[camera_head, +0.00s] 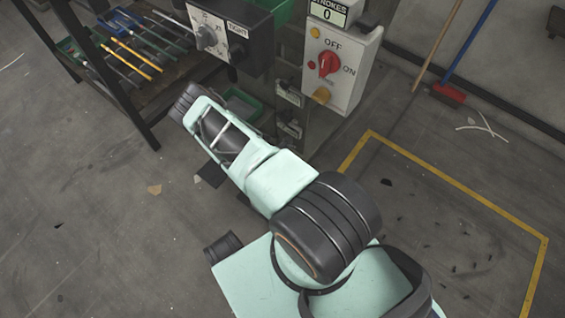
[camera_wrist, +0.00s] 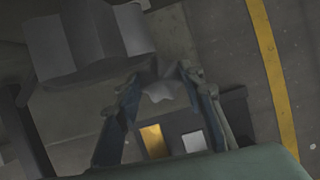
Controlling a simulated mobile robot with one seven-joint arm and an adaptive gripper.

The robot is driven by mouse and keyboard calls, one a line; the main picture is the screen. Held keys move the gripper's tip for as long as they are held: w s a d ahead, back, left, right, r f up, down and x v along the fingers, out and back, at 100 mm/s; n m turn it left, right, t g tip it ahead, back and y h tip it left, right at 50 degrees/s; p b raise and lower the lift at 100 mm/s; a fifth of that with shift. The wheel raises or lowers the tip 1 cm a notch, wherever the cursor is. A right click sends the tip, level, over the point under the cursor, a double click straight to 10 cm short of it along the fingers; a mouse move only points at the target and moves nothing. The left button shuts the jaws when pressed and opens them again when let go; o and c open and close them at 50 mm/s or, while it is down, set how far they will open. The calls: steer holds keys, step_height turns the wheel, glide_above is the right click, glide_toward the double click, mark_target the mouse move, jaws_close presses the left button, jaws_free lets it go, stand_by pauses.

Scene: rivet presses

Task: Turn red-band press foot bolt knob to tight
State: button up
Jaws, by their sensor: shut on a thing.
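My gripper (camera_wrist: 163,80) shows in the wrist view, its two blue-grey fingers closed on a small grey knob-like part (camera_wrist: 162,93). The picture is dark, so I cannot tell for sure that it is the foot bolt knob or how far it is turned. No red band can be made out. A dark box with a grey dial (camera_head: 207,38) and a "TIGHT" label (camera_head: 237,29) is on the press front.
A white control box (camera_head: 341,75) with a red OFF/ON switch (camera_head: 328,64) is on the press's right side. A rack of tools (camera_head: 125,40) stands at left. A dark panel (camera_wrist: 174,133) with yellow and white patches lies beyond the fingers. Yellow tape (camera_head: 450,182) marks open floor at right.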

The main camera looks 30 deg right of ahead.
steer(key=shift+w+m+g, duration=0.1)
steer(key=shift+m+g, duration=0.6)
steer(key=shift+m, duration=1)
steer(key=o, duration=1.2)
steer(key=shift+c, duration=0.2)
steer(key=shift+a+r, duration=0.15)
steer(key=shift+r, duration=0.05)
steer(key=a, duration=1.2)
steer(key=shift+w+a+r, duration=0.15)
steer(key=shift+w+r, duration=0.05)
steer(key=shift+r, duration=0.15)
